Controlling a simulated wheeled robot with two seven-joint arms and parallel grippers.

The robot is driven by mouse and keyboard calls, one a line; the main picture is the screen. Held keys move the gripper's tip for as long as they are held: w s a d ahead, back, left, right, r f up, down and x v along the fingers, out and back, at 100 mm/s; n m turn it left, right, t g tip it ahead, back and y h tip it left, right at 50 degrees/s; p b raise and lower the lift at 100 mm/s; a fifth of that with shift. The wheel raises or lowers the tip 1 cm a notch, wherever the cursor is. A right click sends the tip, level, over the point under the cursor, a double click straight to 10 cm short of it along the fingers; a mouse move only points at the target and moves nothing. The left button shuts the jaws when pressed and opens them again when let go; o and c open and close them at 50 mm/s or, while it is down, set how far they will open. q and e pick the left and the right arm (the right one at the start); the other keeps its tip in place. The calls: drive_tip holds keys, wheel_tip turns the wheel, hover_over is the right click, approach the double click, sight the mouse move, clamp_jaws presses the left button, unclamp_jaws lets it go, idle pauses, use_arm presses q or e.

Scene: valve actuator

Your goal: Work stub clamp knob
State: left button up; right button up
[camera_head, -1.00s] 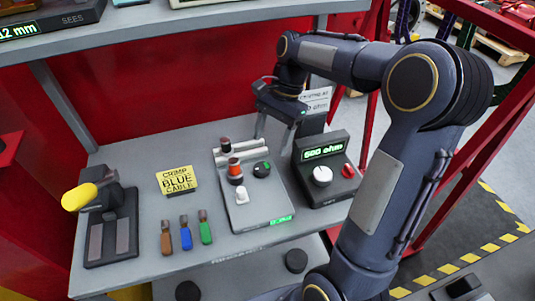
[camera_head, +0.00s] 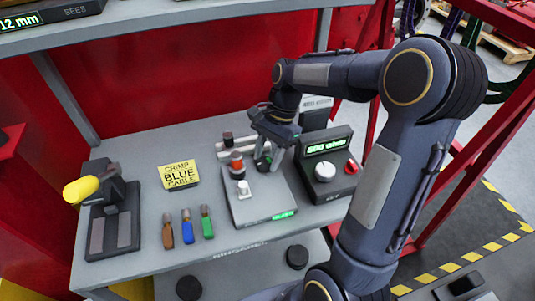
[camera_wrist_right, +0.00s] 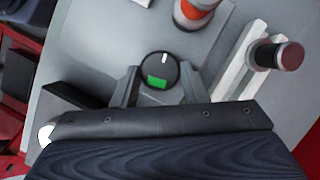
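The black round knob (camera_wrist_right: 160,68) with a white pointer line and a green patch sits on the grey clamp panel (camera_head: 258,205). In the head view the knob (camera_head: 265,157) is partly hidden by my right gripper. My right gripper (camera_head: 268,164) points down over the panel. In the wrist view its two fingers (camera_wrist_right: 161,86) are apart, one on each side of the knob; I cannot tell whether they touch it. An orange-and-dark post (camera_head: 237,164) and a white switch (camera_head: 243,188) stand on the same panel. My left gripper is not in view.
A meter box (camera_head: 326,165) with a green display, white dial and red knob stands right of the panel. A yellow sign (camera_head: 179,175), several coloured connectors (camera_head: 187,227) and a yellow-handled tool (camera_head: 108,205) are to the left. A shelf hangs above.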

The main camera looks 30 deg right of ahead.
drive_tip(key=c, duration=0.3)
drive_tip(key=shift+c, duration=0.2)
